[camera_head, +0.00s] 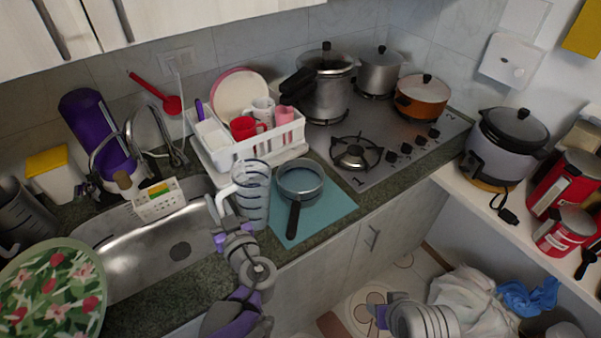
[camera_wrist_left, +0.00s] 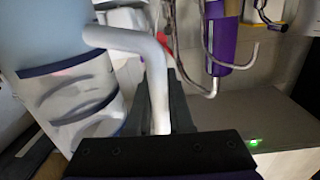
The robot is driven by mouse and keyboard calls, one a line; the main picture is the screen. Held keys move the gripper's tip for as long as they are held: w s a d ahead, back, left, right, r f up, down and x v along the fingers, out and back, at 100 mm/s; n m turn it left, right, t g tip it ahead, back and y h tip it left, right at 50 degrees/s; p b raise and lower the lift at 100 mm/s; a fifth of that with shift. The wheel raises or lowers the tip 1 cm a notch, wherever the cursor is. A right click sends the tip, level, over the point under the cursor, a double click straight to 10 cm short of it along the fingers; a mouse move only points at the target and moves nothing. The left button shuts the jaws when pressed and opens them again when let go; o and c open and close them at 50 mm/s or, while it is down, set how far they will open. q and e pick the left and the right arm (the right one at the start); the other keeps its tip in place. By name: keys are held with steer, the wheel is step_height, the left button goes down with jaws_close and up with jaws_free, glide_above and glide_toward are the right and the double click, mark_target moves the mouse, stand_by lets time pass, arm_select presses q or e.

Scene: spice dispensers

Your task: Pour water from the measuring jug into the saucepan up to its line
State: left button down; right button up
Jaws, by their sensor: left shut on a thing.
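The clear measuring jug (camera_head: 255,197) with dark blue bands and a white handle stands upright at the counter's front, just left of the saucepan. My left gripper (camera_head: 226,208) is shut on the jug's handle. In the left wrist view the handle (camera_wrist_left: 157,85) runs down between the fingers, with the jug body (camera_wrist_left: 65,90) at left. The saucepan (camera_head: 300,181) sits on a teal mat (camera_head: 332,205), its black handle pointing toward me. Its line and the water level are too small to tell. My right gripper (camera_head: 381,316) is low at the bottom, away from the counter; its fingers are unclear.
A dish rack (camera_head: 262,151) with plates and cups stands behind the jug. The sink (camera_head: 150,250) is at left. The gas hob (camera_head: 390,145) with several pots is at right. The mat is bare right of the saucepan.

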arm_select(q)
steer(key=shift+n, duration=0.6)
step_height(320, 180, up, 4)
steer(key=p, duration=0.3)
steer(key=shift+a, duration=0.15)
arm_select(e)
steer(key=r, duration=0.1)
steer(key=w+r, duration=0.1)
steer(key=r, duration=0.2)
steer(key=shift+w, duration=0.3)
arm_select(q)
steer(key=shift+s, duration=0.1)
arm_select(e)
steer(key=shift+s, duration=0.1)
